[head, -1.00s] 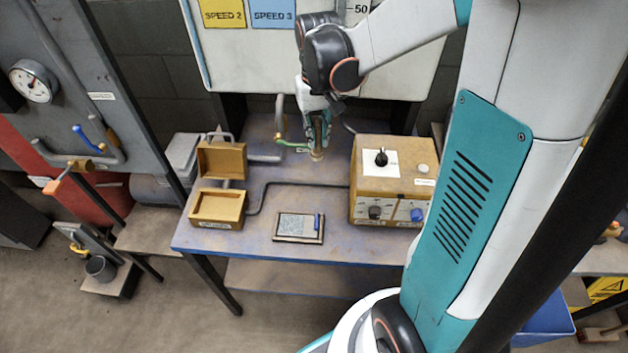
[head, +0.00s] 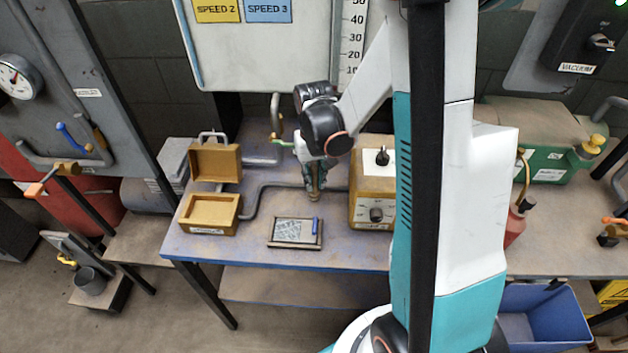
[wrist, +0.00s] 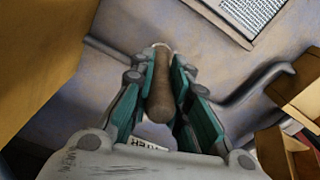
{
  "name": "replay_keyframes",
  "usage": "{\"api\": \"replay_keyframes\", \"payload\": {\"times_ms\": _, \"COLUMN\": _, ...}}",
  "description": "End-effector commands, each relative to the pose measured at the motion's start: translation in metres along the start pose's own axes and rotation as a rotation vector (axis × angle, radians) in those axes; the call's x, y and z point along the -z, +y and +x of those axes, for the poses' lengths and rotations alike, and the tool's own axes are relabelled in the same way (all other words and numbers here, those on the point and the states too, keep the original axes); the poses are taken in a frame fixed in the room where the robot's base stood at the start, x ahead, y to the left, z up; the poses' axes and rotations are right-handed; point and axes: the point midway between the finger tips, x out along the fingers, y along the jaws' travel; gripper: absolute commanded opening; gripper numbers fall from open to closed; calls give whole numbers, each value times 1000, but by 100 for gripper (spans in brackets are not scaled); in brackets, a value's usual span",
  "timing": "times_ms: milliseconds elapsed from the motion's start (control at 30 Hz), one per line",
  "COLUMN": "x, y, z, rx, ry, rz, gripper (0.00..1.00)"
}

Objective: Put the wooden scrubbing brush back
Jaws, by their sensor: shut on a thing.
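My gripper (wrist: 160,93) is shut on a brown, rounded wooden handle, which I take to be the wooden scrubbing brush (wrist: 160,100). The fingers' teal pads press on both sides of it. A pale end shows past the fingertips, and any bristles cannot be made out. In the head view my gripper (head: 316,180) is over the blue-grey workbench (head: 270,205), just left of the ochre control box (head: 362,170). The brush's lower end (head: 313,197) is near the bench top; I cannot tell whether it touches.
A framed panel with a blue marker (head: 296,243) lies at the bench's front. An open ochre box (head: 207,228) stands left, with a pipe running behind. A whiteboard (head: 270,55) is behind. A blue bin (head: 540,325) is low at right. Bare bench lies around the framed panel.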

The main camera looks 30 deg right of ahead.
Motion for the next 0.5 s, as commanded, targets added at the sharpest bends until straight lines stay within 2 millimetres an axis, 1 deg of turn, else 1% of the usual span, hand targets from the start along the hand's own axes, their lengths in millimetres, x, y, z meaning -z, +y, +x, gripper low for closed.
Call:
{"api": "replay_keyframes", "payload": {"times_ms": 33, "x": 0, "y": 0, "z": 4, "rx": 0, "ry": 0, "rz": 0, "gripper": 0}}
{"api": "replay_keyframes", "payload": {"times_ms": 267, "x": 0, "y": 0, "z": 3, "rx": 0, "ry": 0, "rz": 0, "gripper": 0}}
{"api": "replay_keyframes", "payload": {"times_ms": 400, "x": 0, "y": 0, "z": 8, "rx": 0, "ry": 0, "rz": 0, "gripper": 0}}
{"api": "replay_keyframes", "payload": {"times_ms": 433, "x": 0, "y": 0, "z": 7, "rx": 0, "ry": 0, "rz": 0, "gripper": 20}}
{"api": "replay_keyframes", "payload": {"times_ms": 500, "x": 0, "y": 0, "z": 6, "rx": 0, "ry": 0, "rz": 0, "gripper": 36}}
